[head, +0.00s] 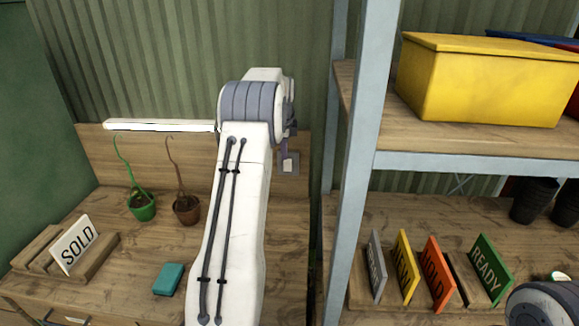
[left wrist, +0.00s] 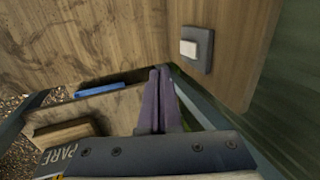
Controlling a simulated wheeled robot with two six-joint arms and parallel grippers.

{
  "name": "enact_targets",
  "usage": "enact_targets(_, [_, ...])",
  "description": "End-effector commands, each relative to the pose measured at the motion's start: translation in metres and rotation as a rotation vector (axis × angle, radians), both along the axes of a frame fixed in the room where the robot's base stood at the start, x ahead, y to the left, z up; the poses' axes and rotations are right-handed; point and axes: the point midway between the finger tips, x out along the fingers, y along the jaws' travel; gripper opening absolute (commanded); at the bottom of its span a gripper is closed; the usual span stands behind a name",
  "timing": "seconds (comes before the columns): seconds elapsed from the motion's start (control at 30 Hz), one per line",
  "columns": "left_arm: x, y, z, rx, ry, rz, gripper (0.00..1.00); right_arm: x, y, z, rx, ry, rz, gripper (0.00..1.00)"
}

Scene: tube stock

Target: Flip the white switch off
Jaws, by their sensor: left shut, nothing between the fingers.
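The white switch (head: 288,166) sits on a grey plate on the wooden back panel, just right of my left arm in the head view. In the left wrist view the white switch (left wrist: 188,48) shows clear of the fingers, up and to the right of their tips. My left gripper (head: 284,148) is mostly hidden behind its own wrist in the head view. Its purple fingers (left wrist: 160,72) are closed together and empty in the left wrist view. My right gripper is not in view.
A bright white light bar (head: 160,125) runs along the panel top. Green (head: 142,208) and brown (head: 187,211) pots, a SOLD sign (head: 74,245) and a teal block (head: 168,279) stand on the bench. A shelf post (head: 362,160) rises right of the switch.

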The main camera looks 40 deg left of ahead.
Motion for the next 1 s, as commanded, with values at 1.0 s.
enact_targets(1.0, [0.059,0.033,-0.097,0.0,0.0,-0.003,0.0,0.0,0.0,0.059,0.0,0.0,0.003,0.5])
